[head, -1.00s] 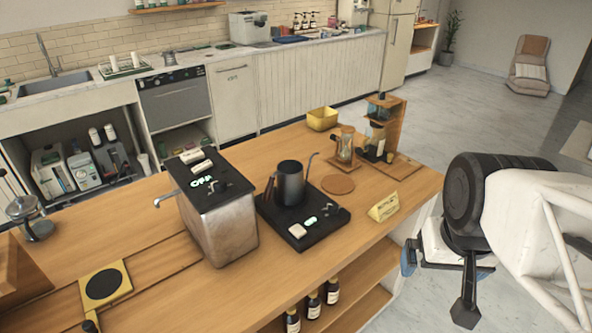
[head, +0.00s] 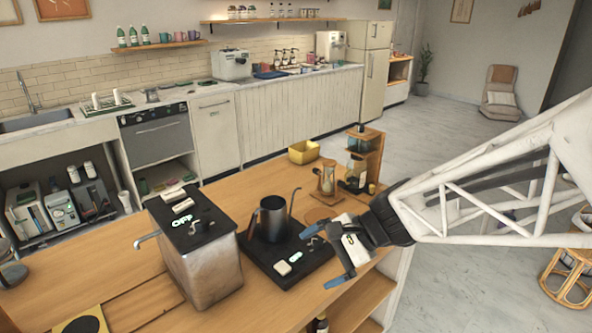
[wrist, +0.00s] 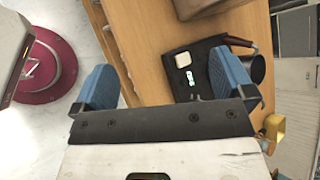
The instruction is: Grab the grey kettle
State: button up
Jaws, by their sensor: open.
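The grey kettle (head: 271,219) stands upright on a black base plate (head: 298,270) on the wooden counter. Its thin curved spout rises on its right side and its handle is on the left. My gripper (head: 320,258) is open and empty, to the right of the kettle and apart from it, with its blue fingers pointing left. In the wrist view, the open blue fingers (wrist: 165,68) show the counter between them. The dark kettle (wrist: 259,69) is at the right there, partly hidden behind the right finger.
A metal boxy machine (head: 203,265) stands close to the kettle's left. An hourglass-like dripper (head: 326,178), a wooden stand (head: 366,150) and a yellow bin (head: 303,152) are behind. The counter's right edge is near my gripper.

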jog(key=w+a+f+m+t+y, duration=0.2)
jog(key=w+a+m+y, duration=0.15)
jog(key=w, duration=0.25)
jog(key=w+a+f+m+t+y, duration=0.1)
jog(key=w+a+f+m+y, duration=0.1)
jog(key=w+m, duration=0.3)
jog(key=m+t, duration=0.6)
send_near(284, 215)
jog(key=x, duration=0.4)
jog(key=shift+a, duration=0.15)
jog(key=shift+w+a, duration=0.1)
jog(key=shift+x, duration=1.2)
jog(key=shift+x, duration=2.6)
jog(key=shift+c, duration=0.5)
